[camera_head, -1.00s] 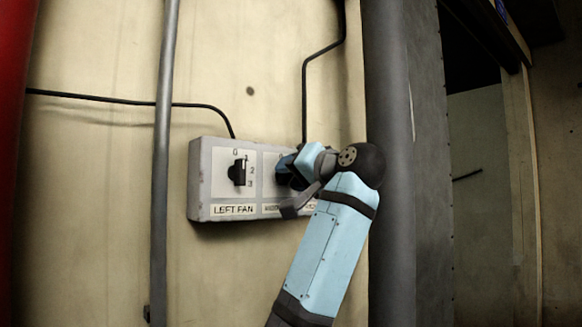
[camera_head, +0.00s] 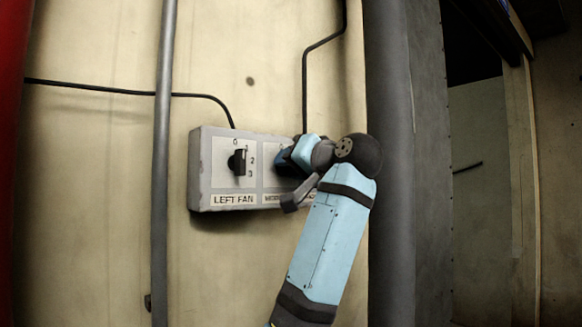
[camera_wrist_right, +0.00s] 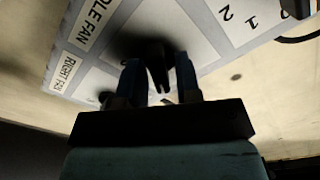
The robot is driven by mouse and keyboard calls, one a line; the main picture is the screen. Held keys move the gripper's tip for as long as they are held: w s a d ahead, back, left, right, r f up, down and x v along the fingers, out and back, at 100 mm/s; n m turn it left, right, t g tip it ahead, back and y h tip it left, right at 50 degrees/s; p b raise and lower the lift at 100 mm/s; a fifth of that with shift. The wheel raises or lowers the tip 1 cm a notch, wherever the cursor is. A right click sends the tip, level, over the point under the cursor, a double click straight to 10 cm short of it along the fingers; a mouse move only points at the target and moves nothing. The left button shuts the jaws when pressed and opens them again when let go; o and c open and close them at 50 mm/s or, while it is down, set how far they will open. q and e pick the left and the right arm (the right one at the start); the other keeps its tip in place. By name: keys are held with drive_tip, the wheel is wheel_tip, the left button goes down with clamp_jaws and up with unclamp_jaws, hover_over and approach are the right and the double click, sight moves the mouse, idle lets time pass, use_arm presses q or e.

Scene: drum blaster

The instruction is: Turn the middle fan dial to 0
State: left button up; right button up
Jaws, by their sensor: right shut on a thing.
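The grey fan control box (camera_head: 197,185) is fixed to the pale wall, with labelled dials on its face. My right gripper (camera_head: 284,163) is at the middle panel, and in the head view it hides most of the middle fan dial. In the right wrist view, the dark middle fan dial (camera_wrist_right: 156,66) sits between the two fingers of my right gripper (camera_wrist_right: 158,75), which is shut on it. Printed 1 and 2 show to the right there, but the dial's setting is too dark to read. My left gripper is not in view.
The left fan dial (camera_head: 237,162) is close to the left of my gripper. The right fan dial (camera_wrist_right: 105,97) is just beside the fingers. A grey pipe (camera_head: 163,120) runs down left of the box, and a thick dark column (camera_head: 392,230) stands to the right.

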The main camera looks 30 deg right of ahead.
drive_tip(key=shift+f+n+b, duration=0.15)
drive_tip(key=shift+n+b, duration=0.35)
drive_tip(key=shift+n, duration=0.6)
drive_tip(key=n+b, duration=0.1)
drive_tip(key=n, duration=0.2)
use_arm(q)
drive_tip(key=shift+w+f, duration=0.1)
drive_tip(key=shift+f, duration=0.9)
use_arm(e)
drive_tip(key=shift+n, duration=0.8)
drive_tip(key=shift+a, duration=0.1)
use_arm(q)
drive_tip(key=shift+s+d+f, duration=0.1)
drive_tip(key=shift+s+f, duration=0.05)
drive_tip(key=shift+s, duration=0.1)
use_arm(e)
drive_tip(key=o, duration=0.6)
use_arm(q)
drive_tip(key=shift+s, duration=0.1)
use_arm(e)
drive_tip(key=shift+s, duration=0.15)
